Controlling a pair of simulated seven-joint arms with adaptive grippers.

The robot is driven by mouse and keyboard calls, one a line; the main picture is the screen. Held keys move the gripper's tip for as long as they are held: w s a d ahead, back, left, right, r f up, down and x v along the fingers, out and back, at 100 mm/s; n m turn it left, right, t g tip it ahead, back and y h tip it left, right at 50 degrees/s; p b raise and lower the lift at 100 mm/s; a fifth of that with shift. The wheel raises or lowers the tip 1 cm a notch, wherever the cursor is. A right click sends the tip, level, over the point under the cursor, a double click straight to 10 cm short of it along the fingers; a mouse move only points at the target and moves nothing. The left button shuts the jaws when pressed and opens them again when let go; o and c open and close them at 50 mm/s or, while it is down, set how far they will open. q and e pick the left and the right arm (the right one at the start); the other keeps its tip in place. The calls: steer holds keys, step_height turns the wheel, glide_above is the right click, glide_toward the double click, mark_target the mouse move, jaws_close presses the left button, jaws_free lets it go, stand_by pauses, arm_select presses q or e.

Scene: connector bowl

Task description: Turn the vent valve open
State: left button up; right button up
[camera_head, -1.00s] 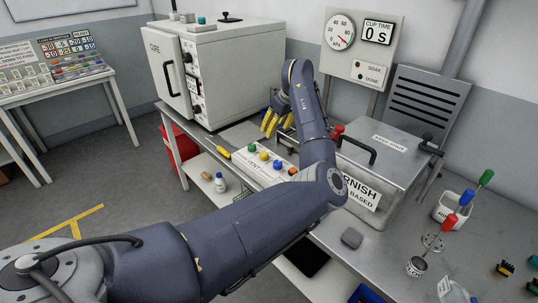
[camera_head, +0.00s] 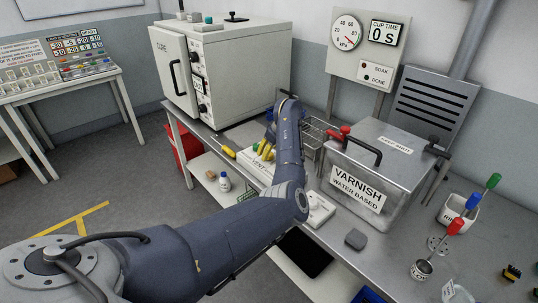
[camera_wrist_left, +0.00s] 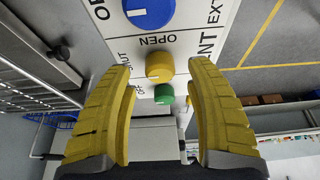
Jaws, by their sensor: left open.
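The valve panel (camera_head: 253,166) is a white strip with "VENT" print on the bench front. In the left wrist view it carries a yellow knob (camera_wrist_left: 159,68) with "OPEN" and "SHUT" printed beside it, a blue knob (camera_wrist_left: 149,10) with a white mark, and a green knob (camera_wrist_left: 165,94). My left gripper (camera_head: 266,151) has yellow fingers and is over the panel. In the left wrist view its fingers (camera_wrist_left: 160,80) are open, one on each side of the yellow knob. I cannot tell whether they touch it. My arm hides part of the panel in the head view.
The white cure oven (camera_head: 240,70) stands behind left. A pressure gauge (camera_head: 346,33) hangs behind. A rinse cup (camera_head: 458,212) with coloured handles is further right.

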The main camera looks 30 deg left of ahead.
arm_select(q)
steer(key=shift+x, duration=1.1)
jaws_close()
